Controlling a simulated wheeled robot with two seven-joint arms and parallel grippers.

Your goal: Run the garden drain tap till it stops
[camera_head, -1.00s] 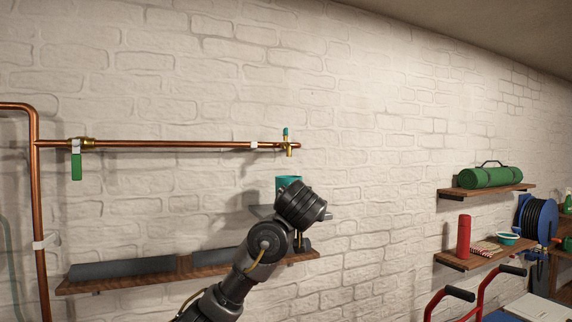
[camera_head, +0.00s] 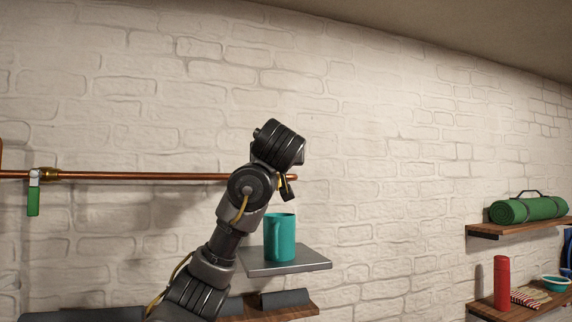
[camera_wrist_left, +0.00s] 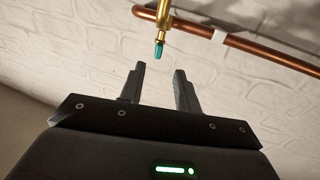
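The brass drain tap with its teal handle (camera_wrist_left: 160,48) shows in the left wrist view, at the end of the copper pipe (camera_wrist_left: 270,53). My left gripper (camera_wrist_left: 159,72) is open and empty, its two fingers apart and pointing toward the teal handle, which appears just beyond the fingertips. In the head view my left wrist hides the tap and most of the gripper. A teal mug (camera_head: 280,238) stands upright on a grey shelf (camera_head: 300,262) below the pipe's end. A green lever (camera_head: 33,198) hangs from a valve on the pipe at the left. My right gripper is out of view.
A wooden shelf (camera_head: 265,310) with dark grey rolls is below the mug's shelf. At the right, wall shelves hold a green roll (camera_head: 528,207), a red bottle (camera_head: 501,282) and a teal-rimmed bowl (camera_head: 556,283). The wall between is bare.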

